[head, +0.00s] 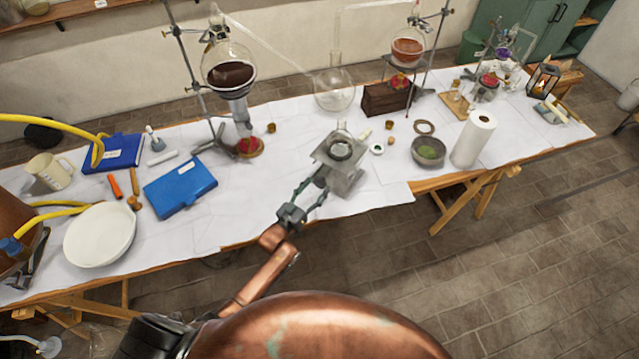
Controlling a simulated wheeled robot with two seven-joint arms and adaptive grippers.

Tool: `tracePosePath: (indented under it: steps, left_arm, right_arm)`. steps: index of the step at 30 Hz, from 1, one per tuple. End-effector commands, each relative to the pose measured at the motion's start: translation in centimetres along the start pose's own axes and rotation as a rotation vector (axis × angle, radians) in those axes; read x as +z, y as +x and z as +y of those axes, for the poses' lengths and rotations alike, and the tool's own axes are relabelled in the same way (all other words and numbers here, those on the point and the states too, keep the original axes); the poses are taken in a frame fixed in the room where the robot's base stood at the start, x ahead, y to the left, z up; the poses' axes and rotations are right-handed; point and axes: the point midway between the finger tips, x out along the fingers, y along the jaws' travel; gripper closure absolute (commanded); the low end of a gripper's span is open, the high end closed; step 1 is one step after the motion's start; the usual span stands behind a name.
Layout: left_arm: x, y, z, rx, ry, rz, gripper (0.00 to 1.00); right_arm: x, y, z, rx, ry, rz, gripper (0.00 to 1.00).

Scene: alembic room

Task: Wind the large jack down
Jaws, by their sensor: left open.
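The large jack (346,184) is a grey metal stand near the front edge of the cloth-covered table, in the middle of the head view. A dark round vessel (341,149) sits on its top plate. My left gripper (318,190) reaches up from the front edge and is open, with its fingers at the jack's near left side. I cannot tell whether a finger touches the jack. The jack's winding knob is not clear at this size. My right gripper is not in view.
A round flask of dark liquid (229,70) hangs on a stand behind left. A clear flask (333,90) and wooden box (385,99) stand behind. The cloth left of the jack is clear.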

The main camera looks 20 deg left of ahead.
Motion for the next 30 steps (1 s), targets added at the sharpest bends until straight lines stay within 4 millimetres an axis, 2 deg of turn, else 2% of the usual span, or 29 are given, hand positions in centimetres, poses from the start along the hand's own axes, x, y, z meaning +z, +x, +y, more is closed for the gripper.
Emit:
tracePosePath:
  steps: [1, 6, 12, 17, 30]
  left_arm:
    - [0.2, -1.4, -0.1, -0.002, 0.000, -0.003, 0.44]
    - [0.1, -4.9, -0.1, -0.001, 0.000, -0.003, 0.44]
    - [0.1, -7.7, 0.0, -0.001, 0.000, -0.001, 0.44]
    - [0.0, -8.6, 0.0, 0.000, 0.000, -0.001, 0.44]
    - [0.0, -8.6, 0.0, 0.000, 0.000, 0.000, 0.44]
  right_arm:
    - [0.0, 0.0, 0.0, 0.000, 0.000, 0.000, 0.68]
    - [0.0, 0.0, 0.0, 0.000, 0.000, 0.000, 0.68]
    - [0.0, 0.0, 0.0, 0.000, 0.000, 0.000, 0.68]
    - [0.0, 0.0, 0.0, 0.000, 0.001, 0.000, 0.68]
    - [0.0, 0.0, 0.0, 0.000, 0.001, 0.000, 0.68]
